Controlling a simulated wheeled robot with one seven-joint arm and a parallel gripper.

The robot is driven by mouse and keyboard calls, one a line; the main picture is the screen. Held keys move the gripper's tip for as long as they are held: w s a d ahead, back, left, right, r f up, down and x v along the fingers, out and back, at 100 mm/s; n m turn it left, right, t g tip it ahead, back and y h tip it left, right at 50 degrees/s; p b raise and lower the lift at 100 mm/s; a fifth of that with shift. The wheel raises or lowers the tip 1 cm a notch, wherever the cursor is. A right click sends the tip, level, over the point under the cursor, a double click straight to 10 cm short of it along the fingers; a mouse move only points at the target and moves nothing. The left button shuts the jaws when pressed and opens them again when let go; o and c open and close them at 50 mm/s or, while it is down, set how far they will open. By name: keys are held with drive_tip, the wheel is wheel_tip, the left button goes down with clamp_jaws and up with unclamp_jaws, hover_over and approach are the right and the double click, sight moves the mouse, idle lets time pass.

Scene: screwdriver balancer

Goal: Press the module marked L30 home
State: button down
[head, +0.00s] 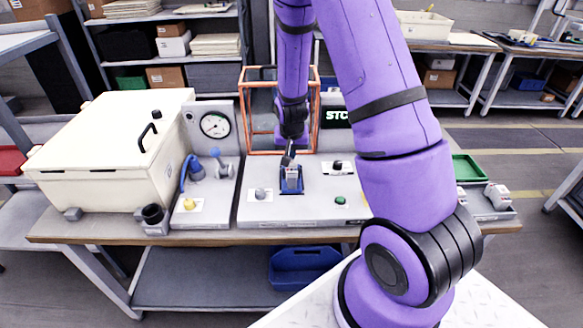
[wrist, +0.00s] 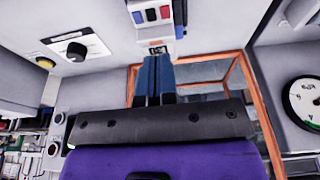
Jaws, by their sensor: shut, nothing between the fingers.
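The module marked L30 (wrist: 158,48) is light grey, and its label reads upside down in the wrist view. In the head view the grey module (head: 292,173) sits in a blue holder (head: 291,189) on the bench panel. My gripper (head: 288,158) points down at the module's top from behind. In the wrist view my gripper's blue fingers (wrist: 154,66) are together and empty, with their tips right at the label. I cannot tell whether they touch it. How deep the module sits is hidden.
A gauge (head: 215,124) and a cream lidded box (head: 105,140) stand left. A black knob (head: 337,166) and a green button (head: 340,200) are right of the holder. A green tray (head: 467,168) lies further right.

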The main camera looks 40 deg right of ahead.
drive_tip(key=shift+f, duration=0.4)
idle(0.8)
drive_tip(key=shift+r, duration=0.1)
drive_tip(key=shift+r, duration=2.45)
